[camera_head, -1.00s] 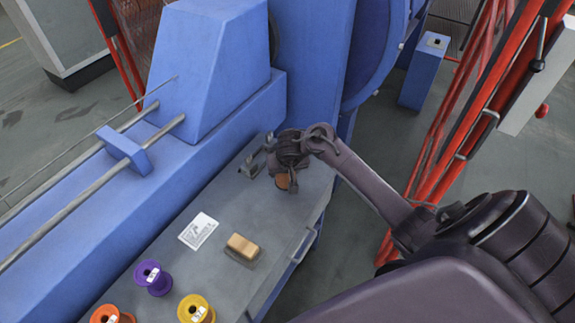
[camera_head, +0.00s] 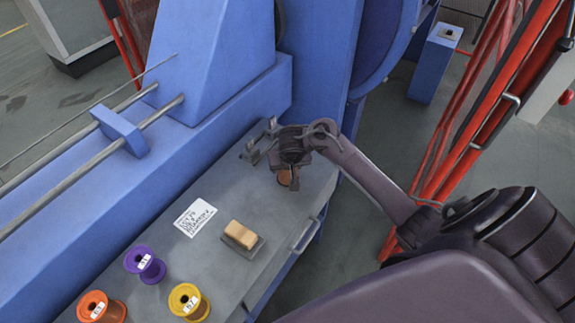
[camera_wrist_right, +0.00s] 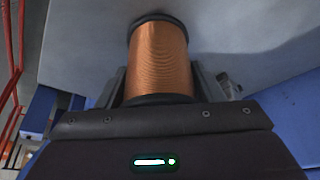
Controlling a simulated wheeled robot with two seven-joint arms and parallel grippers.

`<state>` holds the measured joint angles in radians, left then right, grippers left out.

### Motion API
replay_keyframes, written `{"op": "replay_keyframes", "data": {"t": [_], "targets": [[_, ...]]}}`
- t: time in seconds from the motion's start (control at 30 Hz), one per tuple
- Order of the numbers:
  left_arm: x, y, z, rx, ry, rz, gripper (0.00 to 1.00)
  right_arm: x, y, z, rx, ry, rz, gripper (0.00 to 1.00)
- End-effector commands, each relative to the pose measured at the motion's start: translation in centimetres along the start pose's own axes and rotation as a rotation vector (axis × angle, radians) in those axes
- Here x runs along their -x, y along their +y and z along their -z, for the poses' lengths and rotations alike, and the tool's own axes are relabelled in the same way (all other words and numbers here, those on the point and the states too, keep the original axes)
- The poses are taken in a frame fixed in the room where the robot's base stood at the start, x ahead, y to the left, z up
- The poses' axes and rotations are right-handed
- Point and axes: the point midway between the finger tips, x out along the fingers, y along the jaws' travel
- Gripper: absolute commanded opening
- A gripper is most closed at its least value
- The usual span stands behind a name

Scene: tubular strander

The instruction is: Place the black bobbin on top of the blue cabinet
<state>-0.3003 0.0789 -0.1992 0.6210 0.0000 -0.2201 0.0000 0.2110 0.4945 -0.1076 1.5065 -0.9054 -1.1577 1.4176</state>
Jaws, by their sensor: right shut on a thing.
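The black bobbin, wound with copper wire, shows upright in the right wrist view (camera_wrist_right: 158,60) with dark flanges. In the head view only a bit of its copper (camera_head: 285,178) shows below my gripper. My right gripper (camera_head: 291,165) is shut on it; the fingers sit on both sides of the bobbin. It is over the far end of a grey worktop (camera_head: 215,265) with a handle on its side and blue below; I cannot tell if the bobbin touches it. A small separate blue cabinet (camera_head: 432,70) stands at the back right. My left gripper is not in view.
Purple (camera_head: 146,264), yellow (camera_head: 188,301) and orange (camera_head: 100,308) spools stand at the worktop's near end. A paper label (camera_head: 195,217) and a tan block (camera_head: 241,235) lie mid-top. A metal bracket (camera_head: 256,148) is beside my gripper. Red frames (camera_head: 455,130) rise at right.

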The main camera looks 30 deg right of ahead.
Motion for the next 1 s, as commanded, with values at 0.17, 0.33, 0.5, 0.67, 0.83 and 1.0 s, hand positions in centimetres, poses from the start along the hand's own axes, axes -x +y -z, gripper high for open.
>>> {"op": "replay_keyframes", "data": {"t": [0.17, 0.33, 0.5, 0.67, 0.83, 1.0], "targets": [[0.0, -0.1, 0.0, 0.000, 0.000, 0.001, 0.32, -0.1, 0.0, 0.0, 0.000, -0.001, -0.001, 0.82], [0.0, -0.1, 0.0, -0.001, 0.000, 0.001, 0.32, -0.1, 0.1, 0.0, 0.000, 0.000, -0.001, 0.83], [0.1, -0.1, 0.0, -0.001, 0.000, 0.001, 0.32, 0.3, 0.1, 0.2, 0.000, 0.001, -0.001, 0.83], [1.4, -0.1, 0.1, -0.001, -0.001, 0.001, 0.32, 2.6, -0.1, 0.3, -0.001, 0.001, 0.002, 0.83], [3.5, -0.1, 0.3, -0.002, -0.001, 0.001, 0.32, 6.6, -0.2, 0.3, -0.002, 0.000, 0.005, 0.83], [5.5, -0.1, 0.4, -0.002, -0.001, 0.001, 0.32, 9.9, -0.1, 0.3, -0.003, -0.001, 0.004, 0.83]]}}
